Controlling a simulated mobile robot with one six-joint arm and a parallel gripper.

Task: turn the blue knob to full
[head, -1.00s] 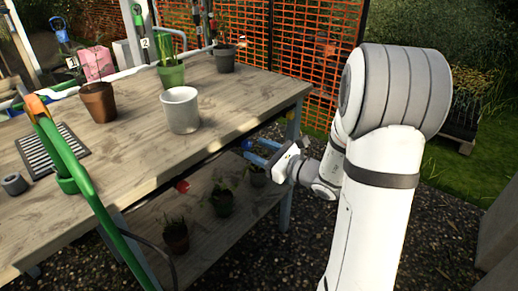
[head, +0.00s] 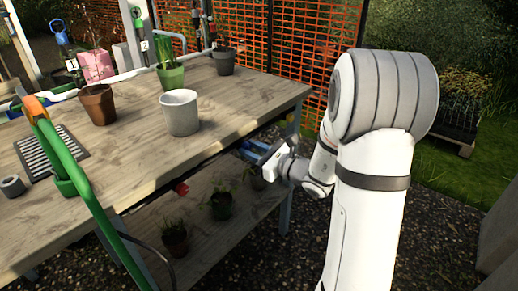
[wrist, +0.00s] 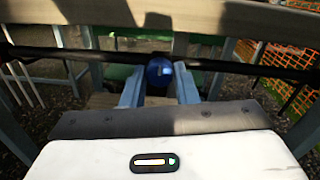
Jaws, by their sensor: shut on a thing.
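The blue knob (wrist: 159,72) sits on a dark horizontal pipe below the bench edge in the wrist view. My gripper (wrist: 160,80) has one finger on each side of it and is shut on it. In the head view my gripper (head: 254,153) reaches under the right end of the bench top. The knob cannot be made out there, and its turn position cannot be read.
The wooden bench (head: 140,136) carries a white pot (head: 180,113), a terracotta pot (head: 98,104) and green tools. A lower shelf (head: 205,222) holds several potted plants. A red part (head: 181,188) shows under the bench edge. Orange mesh fencing (head: 285,55) stands behind.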

